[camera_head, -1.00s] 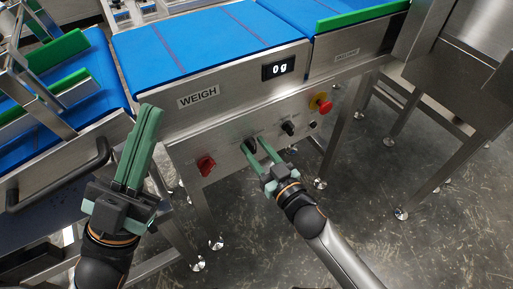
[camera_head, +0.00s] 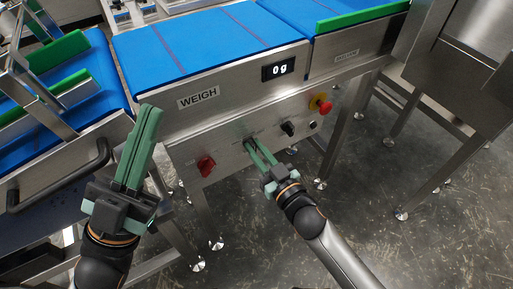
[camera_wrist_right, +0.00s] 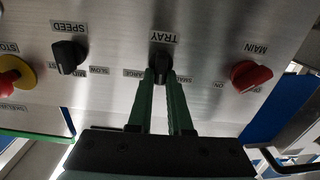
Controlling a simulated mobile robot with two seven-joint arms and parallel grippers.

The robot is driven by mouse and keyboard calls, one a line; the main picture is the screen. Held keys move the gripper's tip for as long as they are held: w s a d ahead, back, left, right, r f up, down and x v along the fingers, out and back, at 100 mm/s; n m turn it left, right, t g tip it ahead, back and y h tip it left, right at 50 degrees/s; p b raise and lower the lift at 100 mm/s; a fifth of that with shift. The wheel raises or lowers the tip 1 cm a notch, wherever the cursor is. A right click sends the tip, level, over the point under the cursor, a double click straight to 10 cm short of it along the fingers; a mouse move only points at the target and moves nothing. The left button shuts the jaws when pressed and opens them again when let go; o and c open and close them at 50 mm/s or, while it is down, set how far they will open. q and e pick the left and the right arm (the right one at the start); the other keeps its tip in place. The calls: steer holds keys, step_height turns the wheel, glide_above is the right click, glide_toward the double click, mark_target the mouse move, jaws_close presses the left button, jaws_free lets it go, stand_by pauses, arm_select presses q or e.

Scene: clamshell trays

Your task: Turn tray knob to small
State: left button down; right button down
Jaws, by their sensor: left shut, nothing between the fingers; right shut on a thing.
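The black tray knob (camera_wrist_right: 160,62) sits on the steel panel under an upside-down TRAY label in the right wrist view. Labels partly reading LARGE and SMALL flank it, LARGE at left and SMALL at right. My right gripper (camera_wrist_right: 161,76) is shut on the knob, with its green fingers on either side. In the head view my right gripper (camera_head: 251,147) reaches the panel from below and its fingertips mostly hide the knob. The knob's exact pointing is hard to tell. My left gripper (camera_head: 150,108) is shut and empty, in front of the panel's left side.
A red main knob (camera_head: 206,166) is left of the tray knob in the head view, and a black speed knob (camera_head: 288,129) is right of it. A red emergency stop (camera_head: 323,106) is further right. The blue weigh belt (camera_head: 205,40) lies above; a handle (camera_head: 60,180) is at left.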

steer(key=shift+s+a+f+n+p, duration=0.1)
steer(key=shift+n+p, duration=0.25)
steer(key=shift+n, duration=1.05)
steer(key=shift+s+a+n+p, duration=0.15)
steer(key=shift+n+p, duration=0.2)
steer(key=shift+n, duration=1.05)
steer(key=shift+w+a+f+n+p, duration=0.1)
steer(key=shift+n+p, duration=0.25)
steer(key=shift+n, duration=1.05)
steer(key=c, duration=0.8)
jaws_free()
steer(key=shift+c, duration=0.2)
steer(key=shift+s, duration=0.1)
